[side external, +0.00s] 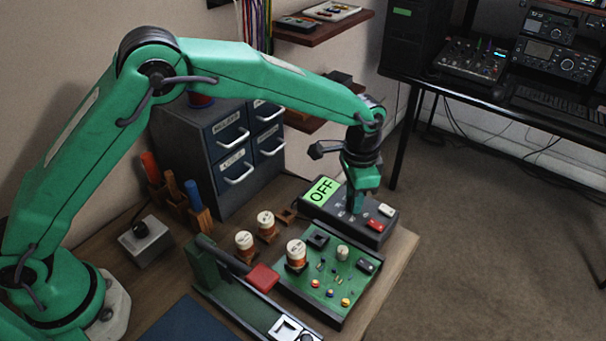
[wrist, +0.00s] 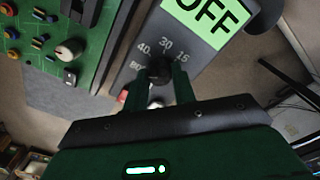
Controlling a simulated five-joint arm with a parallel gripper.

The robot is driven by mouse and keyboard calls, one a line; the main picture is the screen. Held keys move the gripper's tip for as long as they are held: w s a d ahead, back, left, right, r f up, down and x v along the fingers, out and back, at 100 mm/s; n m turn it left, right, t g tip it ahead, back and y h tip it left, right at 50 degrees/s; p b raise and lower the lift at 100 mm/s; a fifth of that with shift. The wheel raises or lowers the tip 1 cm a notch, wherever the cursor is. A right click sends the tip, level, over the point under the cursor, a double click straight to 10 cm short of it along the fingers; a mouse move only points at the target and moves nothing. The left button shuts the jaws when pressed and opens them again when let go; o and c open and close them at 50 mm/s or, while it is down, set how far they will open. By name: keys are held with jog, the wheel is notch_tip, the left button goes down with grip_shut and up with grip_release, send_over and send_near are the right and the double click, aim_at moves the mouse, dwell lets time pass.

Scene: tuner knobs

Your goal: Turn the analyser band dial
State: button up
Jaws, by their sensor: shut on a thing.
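The analyser (side external: 375,232) is a dark grey box with a green display (side external: 322,190) reading OFF. It also shows in the wrist view (wrist: 190,42), upside or tilted, with its display (wrist: 212,18) at the top. Its band dial (wrist: 158,68) is a small dark knob with the marks 15, 30, 40 and one partly hidden number around it. My gripper (side external: 354,208) points down at the analyser's top face. In the wrist view my gripper (wrist: 160,77) has one green finger on each side of the dial and is shut on it. The dial's pointer is not clear.
Red and white buttons (side external: 380,217) sit on the analyser just right of my gripper. A green circuit board (side external: 325,270) with knobs and parts lies in front. Wire spools (side external: 266,224) and a blue drawer cabinet (side external: 215,150) stand to the left.

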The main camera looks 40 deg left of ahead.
jog(key=o, duration=1)
jog(key=shift+r, duration=0.1)
jog(key=shift+r, duration=3.85)
